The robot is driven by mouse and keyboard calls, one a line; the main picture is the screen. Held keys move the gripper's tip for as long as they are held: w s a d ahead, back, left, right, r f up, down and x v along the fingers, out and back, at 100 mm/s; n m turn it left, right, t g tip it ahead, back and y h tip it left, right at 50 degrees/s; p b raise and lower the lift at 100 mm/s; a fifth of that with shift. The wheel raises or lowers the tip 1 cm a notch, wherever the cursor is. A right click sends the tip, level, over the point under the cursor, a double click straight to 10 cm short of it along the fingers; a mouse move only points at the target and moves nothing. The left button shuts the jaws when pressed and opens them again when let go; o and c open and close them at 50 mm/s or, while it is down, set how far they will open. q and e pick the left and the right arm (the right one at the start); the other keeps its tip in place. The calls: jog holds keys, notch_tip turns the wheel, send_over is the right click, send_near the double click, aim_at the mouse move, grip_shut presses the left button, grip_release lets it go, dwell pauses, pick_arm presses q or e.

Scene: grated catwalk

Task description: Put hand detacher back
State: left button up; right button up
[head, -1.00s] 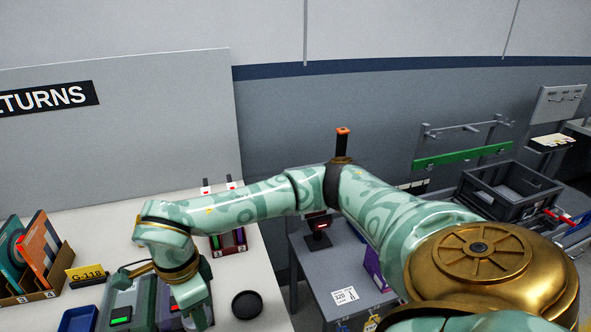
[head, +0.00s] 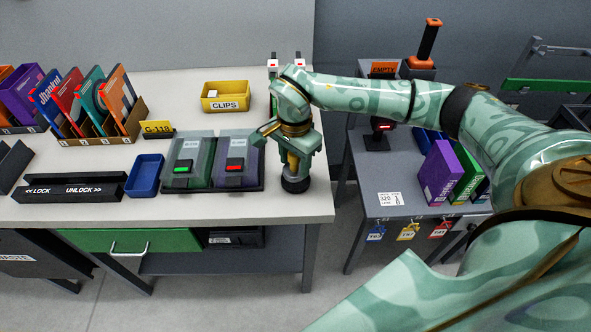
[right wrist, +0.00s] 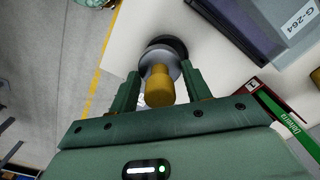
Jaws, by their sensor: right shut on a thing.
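The hand detacher has a gold handle and a grey collar. It shows in the right wrist view (right wrist: 159,86) between my fingers, and a strip of gold shows in the head view (head: 293,161). My right gripper (head: 296,165) is shut on it, pointing down at the right front corner of the white table. It also shows in the right wrist view (right wrist: 160,76). A round black holder (head: 295,184) is directly below the detacher; its rim shows in the right wrist view (right wrist: 166,42). I cannot tell whether the detacher is fully seated. My left gripper is out of view.
Two cases, with a green light (head: 181,169) and a red light (head: 235,168), stand close left of the gripper. A blue tray (head: 146,176), a yellow CLIPS bin (head: 225,96) and boxed books (head: 100,125) are farther left. A grey side table (head: 385,190) stands right, across a gap.

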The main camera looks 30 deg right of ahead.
aim_at(296, 170)
jog(key=shift+w+d+f, duration=0.35)
jog(key=shift+d+f, duration=0.05)
jog(key=shift+f, duration=0.2)
jog(key=f, duration=0.1)
jog(key=f+b, duration=0.1)
jog(key=f, duration=0.2)
jog(key=shift+w+d, duration=0.2)
jog(key=shift+w, duration=0.05)
jog(key=shift+r, duration=0.15)
jog(key=o, duration=1.2)
jog(key=shift+o, duration=0.2)
notch_tip(296, 170, up, 12)
jog(key=shift+r+p, duration=0.1)
jog(key=shift+p, duration=1.1)
